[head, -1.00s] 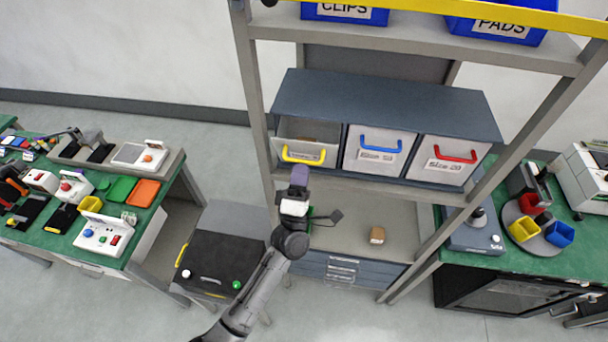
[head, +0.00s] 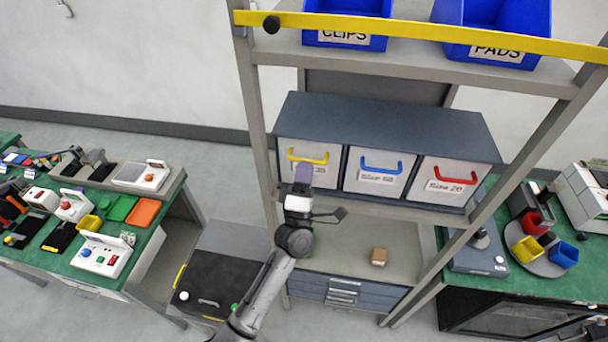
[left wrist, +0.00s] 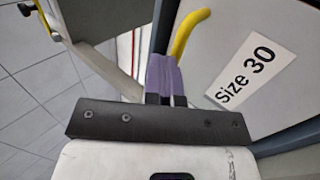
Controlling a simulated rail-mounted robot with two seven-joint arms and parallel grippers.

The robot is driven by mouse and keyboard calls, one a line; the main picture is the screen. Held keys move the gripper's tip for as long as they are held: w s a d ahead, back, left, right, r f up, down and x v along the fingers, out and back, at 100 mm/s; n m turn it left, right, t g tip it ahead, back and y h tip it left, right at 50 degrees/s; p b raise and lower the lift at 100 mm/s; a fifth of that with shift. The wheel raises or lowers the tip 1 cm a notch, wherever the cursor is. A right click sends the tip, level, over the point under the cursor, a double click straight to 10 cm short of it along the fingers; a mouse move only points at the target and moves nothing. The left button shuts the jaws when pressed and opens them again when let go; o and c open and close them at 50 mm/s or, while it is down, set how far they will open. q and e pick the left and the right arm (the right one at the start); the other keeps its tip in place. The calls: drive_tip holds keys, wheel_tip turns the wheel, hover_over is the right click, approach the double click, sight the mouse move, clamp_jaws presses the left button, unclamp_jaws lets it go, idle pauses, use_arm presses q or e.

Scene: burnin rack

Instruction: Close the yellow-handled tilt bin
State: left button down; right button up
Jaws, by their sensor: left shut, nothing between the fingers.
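The yellow-handled tilt bin (head: 321,171) is the left one of three white-fronted bins in a dark housing. Its front stands upright, in line with the blue-handled and red-handled bins beside it. Its yellow handle (head: 308,156) shows on the upper front. My left gripper (head: 303,172), with purple fingers, is shut and empty in front of this bin and hides part of its label. In the left wrist view the fingers (left wrist: 165,75) are close to the bin front, beside the yellow handle (left wrist: 190,32) and the "Size 30" label (left wrist: 248,70). Contact cannot be told. My right gripper is not in view.
The blue-handled bin (head: 378,172) and red-handled bin (head: 447,181) are shut. A yellow bar (head: 420,30) crosses the upper shelf in front of blue boxes. A small brown box (head: 379,256) lies on the shelf below. Green benches (head: 150,235) stand at either side.

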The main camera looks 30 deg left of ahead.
use_arm(q)
drive_tip(key=shift+w+a, duration=0.1)
idle(0.6)
drive_tip(key=s+d+f+b, duration=0.1)
drive_tip(key=s+d, duration=0.1)
drive_tip(key=s, duration=0.4)
drive_tip(key=s+d+f+b, duration=0.1)
drive_tip(key=s+d, duration=0.2)
drive_tip(key=s, duration=0.4)
drive_tip(key=shift+f, duration=0.25)
